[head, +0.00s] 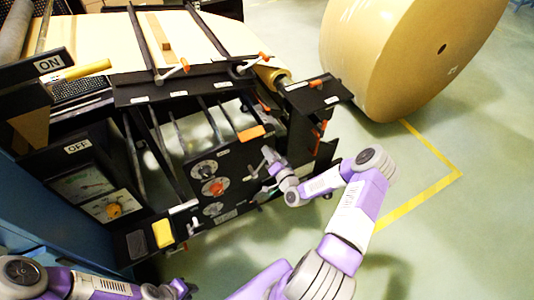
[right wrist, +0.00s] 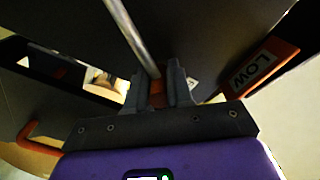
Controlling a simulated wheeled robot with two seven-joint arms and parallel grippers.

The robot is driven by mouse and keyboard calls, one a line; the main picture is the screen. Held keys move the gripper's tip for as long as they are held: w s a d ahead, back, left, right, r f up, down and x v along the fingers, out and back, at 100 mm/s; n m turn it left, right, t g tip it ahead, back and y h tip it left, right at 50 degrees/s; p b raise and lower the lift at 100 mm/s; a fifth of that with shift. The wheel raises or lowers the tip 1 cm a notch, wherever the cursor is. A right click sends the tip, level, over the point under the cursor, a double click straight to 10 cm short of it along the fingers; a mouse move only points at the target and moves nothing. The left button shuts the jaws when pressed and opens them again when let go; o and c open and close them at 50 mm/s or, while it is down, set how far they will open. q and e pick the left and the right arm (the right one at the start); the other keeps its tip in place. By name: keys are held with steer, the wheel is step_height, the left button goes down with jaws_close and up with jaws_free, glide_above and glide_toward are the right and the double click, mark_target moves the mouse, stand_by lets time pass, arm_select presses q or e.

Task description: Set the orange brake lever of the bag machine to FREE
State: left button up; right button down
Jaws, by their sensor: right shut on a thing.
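The bag machine's dark side panel (head: 232,160) stands at the centre of the head view. My right gripper (head: 266,160) is at this panel, below an orange plate (head: 250,133). In the right wrist view my right gripper (right wrist: 157,92) is shut on the orange end of a metal rod, which I take as the brake lever (right wrist: 156,88). The rod (right wrist: 132,35) runs up and left from the jaws along a dark surface. No FREE label is readable. My left gripper (head: 182,288) is low at the left, apart from the panel; its fingers are not clear.
An orange LOW tag (right wrist: 262,70) is right of the jaws. The panel carries dials and a red-orange knob (head: 214,187). A yellow block (head: 162,233) sits lower left. A large kraft roll (head: 400,50) stands behind at right. Floor at right is open, with yellow tape (head: 432,187).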

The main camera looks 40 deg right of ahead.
steer(key=shift+s+a+f, duration=0.1)
steer(key=shift+a+f, duration=0.05)
steer(key=shift+f, duration=0.1)
steer(key=c, duration=1.2)
jaws_free()
steer(key=shift+o, duration=0.8)
steer(key=shift+r, duration=0.1)
steer(key=s+a+p, duration=0.1)
steer(key=s, duration=0.6)
steer(key=shift+s+p, duration=0.2)
steer(key=shift+p, duration=0.15)
